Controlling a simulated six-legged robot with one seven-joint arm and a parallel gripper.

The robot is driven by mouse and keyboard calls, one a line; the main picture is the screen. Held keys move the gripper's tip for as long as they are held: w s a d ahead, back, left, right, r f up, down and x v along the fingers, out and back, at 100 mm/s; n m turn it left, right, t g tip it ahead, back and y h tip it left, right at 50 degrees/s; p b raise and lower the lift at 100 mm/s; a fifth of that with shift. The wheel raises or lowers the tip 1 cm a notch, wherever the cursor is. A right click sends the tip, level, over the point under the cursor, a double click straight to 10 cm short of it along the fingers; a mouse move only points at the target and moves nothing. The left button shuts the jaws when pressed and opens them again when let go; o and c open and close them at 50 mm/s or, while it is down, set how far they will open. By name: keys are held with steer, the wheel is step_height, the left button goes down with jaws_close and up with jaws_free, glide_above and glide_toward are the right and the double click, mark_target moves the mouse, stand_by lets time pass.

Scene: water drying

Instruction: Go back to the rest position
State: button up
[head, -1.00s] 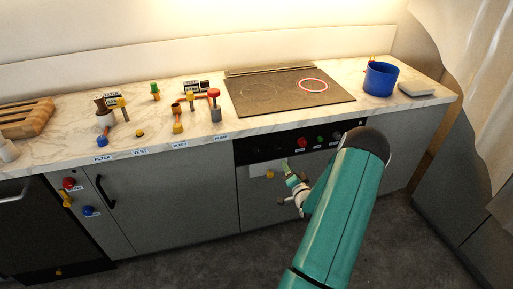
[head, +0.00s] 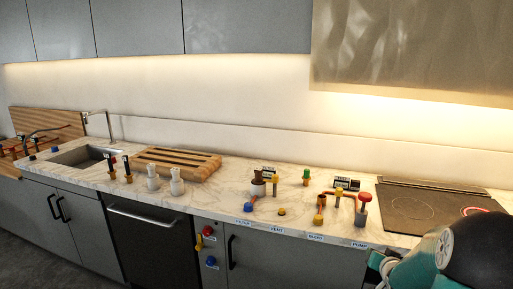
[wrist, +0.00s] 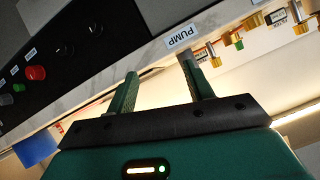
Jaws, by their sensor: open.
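My gripper (wrist: 160,70) shows in the wrist view with its two green fingers apart and nothing between them. The counter edge with its PUMP label (wrist: 180,38) is beyond the fingertips. In the head view my teal and black arm fills the lower right corner, and I cannot make out the fingers there. The pump label (head: 360,245) also shows on the counter's front edge in the head view.
On the marble counter stand a red-topped valve (head: 364,200), a yellow knob (head: 281,212), a wooden rack (head: 176,162) and white bottles (head: 177,182). A cooktop (head: 420,205) lies at right, a sink (head: 85,156) at left. A red button (wrist: 36,73) shows in the wrist view.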

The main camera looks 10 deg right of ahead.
steer(key=s+a+r+n+g+y, duration=0.1)
steer(key=s+a+r+n, duration=0.15)
steer(key=a+r, duration=0.55)
steer(key=s+a+r+n+g, duration=0.2)
steer(key=s+a+r, duration=0.15)
steer(key=a, duration=0.85)
steer(key=s+a+r+n+g+y, duration=0.1)
steer(key=s+a+r+n+y, duration=0.1)
steer(key=s+a, duration=0.6)
steer(key=s+a+r+n+g+y, duration=0.1)
steer(key=s+a+r+n+y, duration=0.1)
steer(key=s+a, duration=0.6)
steer(key=shift+s+a+g, duration=0.3)
steer(key=shift+s, duration=0.25)
steer(key=c, duration=0.3)
steer(key=shift+d, duration=0.15)
steer(key=shift+c, duration=0.2)
steer(key=shift+d, duration=0.1)
